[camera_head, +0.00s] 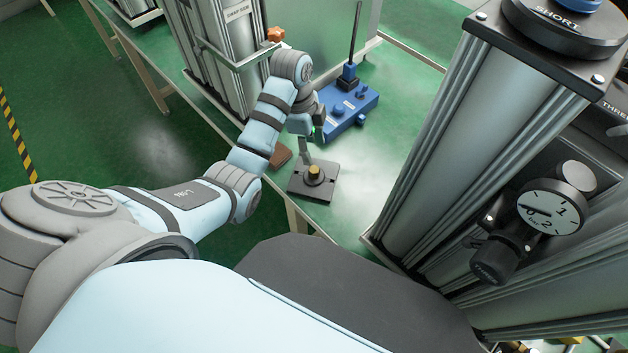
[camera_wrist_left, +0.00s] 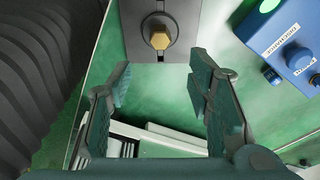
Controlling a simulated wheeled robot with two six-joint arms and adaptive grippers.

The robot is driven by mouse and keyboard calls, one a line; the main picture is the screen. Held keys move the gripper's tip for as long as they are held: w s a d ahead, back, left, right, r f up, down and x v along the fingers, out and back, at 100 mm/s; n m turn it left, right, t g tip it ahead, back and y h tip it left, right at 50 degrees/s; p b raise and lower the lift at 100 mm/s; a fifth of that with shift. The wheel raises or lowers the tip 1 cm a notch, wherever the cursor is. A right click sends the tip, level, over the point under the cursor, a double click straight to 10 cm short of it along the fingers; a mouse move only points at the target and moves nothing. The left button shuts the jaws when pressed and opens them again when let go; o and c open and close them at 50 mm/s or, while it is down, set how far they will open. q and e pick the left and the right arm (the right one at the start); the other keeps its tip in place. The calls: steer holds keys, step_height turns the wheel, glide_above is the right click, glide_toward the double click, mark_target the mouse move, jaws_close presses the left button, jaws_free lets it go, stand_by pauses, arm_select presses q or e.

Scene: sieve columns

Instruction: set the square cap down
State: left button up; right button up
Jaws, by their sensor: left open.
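A dark square plate with a round boss and a brass hex knob in its middle (camera_head: 313,181) lies flat on the green table near its front edge. It is the only thing in view that looks like the square cap. In the left wrist view the plate (camera_wrist_left: 132,20) shows at the top, partly cut off by the frame. My left gripper (camera_head: 309,148) is just behind the plate in the head view. In the left wrist view its fingers (camera_wrist_left: 158,78) are spread, with nothing between them, and the brass knob lies beyond the tips. My right gripper is not in view.
A blue box (camera_head: 345,112) with an upright black rod stands behind the plate, near my left gripper. A small brown block (camera_head: 281,157) lies left of the plate. A tall metal column with a dial (camera_head: 552,212) fills the right side. Bare green tabletop (camera_head: 395,130) lies between.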

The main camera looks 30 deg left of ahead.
mark_target(314, 169)
arm_select(q)
steer(key=f, duration=0.7)
steer(key=d+f+b, duration=0.1)
steer(key=f, duration=0.2)
steer(key=shift+w+f, duration=0.1)
steer(key=shift+f, duration=0.15)
steer(key=shift+r, duration=0.1)
jaws_close()
